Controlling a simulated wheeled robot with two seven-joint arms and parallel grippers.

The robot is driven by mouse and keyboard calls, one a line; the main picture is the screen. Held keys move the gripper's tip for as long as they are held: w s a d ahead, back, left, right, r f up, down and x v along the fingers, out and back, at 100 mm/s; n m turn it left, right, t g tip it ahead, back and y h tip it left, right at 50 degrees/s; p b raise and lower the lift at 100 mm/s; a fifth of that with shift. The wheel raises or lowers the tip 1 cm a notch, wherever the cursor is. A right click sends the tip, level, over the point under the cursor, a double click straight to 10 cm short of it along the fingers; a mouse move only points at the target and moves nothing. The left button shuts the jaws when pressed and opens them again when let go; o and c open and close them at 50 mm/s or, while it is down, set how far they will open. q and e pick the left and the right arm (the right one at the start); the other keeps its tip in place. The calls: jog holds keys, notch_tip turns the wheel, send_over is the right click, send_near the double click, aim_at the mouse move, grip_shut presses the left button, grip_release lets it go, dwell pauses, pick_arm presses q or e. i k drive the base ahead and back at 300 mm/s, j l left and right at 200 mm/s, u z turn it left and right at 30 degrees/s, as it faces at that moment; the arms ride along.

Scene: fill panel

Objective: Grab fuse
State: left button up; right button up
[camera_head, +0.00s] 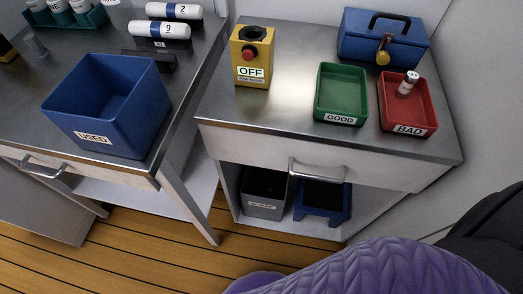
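Several white cylinders look like fuses. One small white fuse with a dark band (409,83) stands tilted in the red tray labelled BAD (420,115). Two larger white cylinders lie on dark holders at the back of the left table, one marked 2 (172,11) and one marked 9 (160,29). More white cylinders (58,6) stand in a dark green rack (92,18) at the top left, partly cut off. Neither gripper is in view.
On the left table is a blue bin labelled USED (75,120). On the right cabinet are a yellow box marked OFF with a red button (249,55), an empty green GOOD tray (341,113) and a padlocked blue box (357,49). A gap separates the tables.

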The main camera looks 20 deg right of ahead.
aim_at(411, 77)
jog(key=z, duration=1.8)
